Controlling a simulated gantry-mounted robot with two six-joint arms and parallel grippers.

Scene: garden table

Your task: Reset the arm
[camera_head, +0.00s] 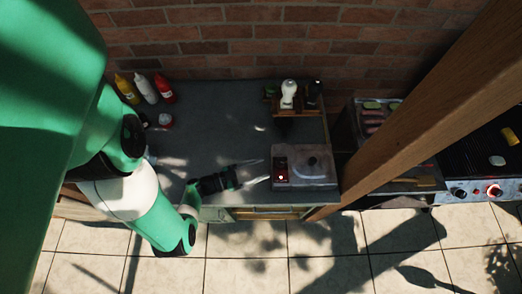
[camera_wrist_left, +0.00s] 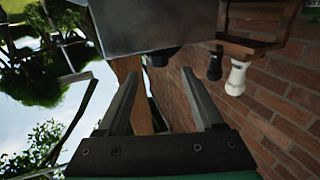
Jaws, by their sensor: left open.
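My left arm, green and white, comes in from the left in the head view. Its gripper (camera_head: 262,171) is open and empty, its fingers pointing right above the front part of the dark counter (camera_head: 215,125). The fingertips are just left of a grey box-like appliance (camera_head: 305,183) with a red light and a round lid. In the left wrist view the two fingers (camera_wrist_left: 158,100) stand apart with nothing between them, and the grey appliance (camera_wrist_left: 150,25) shows beyond them. My right gripper is not in view.
Yellow (camera_head: 127,88), white (camera_head: 146,88) and red (camera_head: 164,89) bottles stand at the back left. A small wooden rack (camera_head: 299,105) holds a white shaker (camera_head: 289,92) and a dark one (camera_head: 313,93). A wooden post (camera_head: 430,95) rises at right, before a grill (camera_head: 480,150).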

